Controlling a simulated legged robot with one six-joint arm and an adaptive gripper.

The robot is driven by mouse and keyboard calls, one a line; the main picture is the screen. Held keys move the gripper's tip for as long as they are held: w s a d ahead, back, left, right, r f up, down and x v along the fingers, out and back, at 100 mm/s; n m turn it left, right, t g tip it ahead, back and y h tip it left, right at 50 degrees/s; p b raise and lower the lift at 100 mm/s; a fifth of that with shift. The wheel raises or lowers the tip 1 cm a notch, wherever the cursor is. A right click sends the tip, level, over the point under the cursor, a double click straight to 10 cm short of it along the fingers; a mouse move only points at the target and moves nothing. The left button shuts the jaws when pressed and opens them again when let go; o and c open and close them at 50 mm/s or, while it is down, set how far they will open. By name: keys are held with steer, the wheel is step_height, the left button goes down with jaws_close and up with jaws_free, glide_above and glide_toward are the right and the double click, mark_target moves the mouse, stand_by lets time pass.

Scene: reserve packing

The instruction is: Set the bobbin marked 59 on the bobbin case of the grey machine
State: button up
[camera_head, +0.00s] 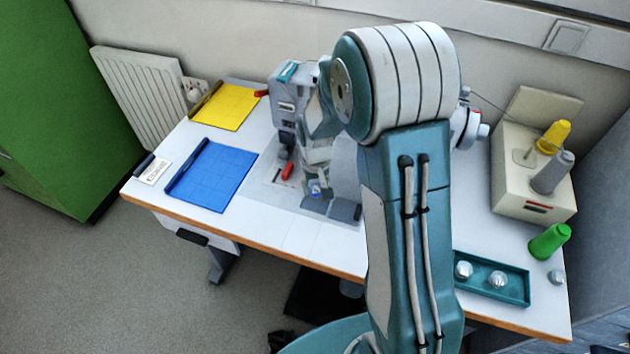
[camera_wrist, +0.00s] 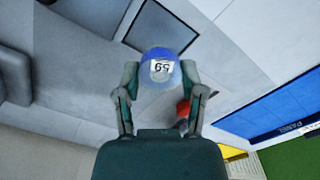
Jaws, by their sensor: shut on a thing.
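The blue bobbin (camera_wrist: 160,58) with a white label marked 59 is between the two fingertips of my gripper (camera_wrist: 160,74), which is shut on it. The number appears upside down in the wrist view. A dark square area (camera_wrist: 150,18) in the bed lies partly behind the bobbin. I cannot make out the bobbin case clearly.
A red part (camera_head: 287,171) is close left of my gripper. A teal tray (camera_head: 512,284) with silvery bobbins, a green cone (camera_head: 549,241) and a thread-cone box (camera_head: 508,194) are on the right.

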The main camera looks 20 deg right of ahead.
mark_target(315, 202)
steer(key=shift+f, duration=2.25)
steer(key=o, duration=0.9)
step_height(315, 202, up, 19)
steer(key=shift+a+f, duration=0.1)
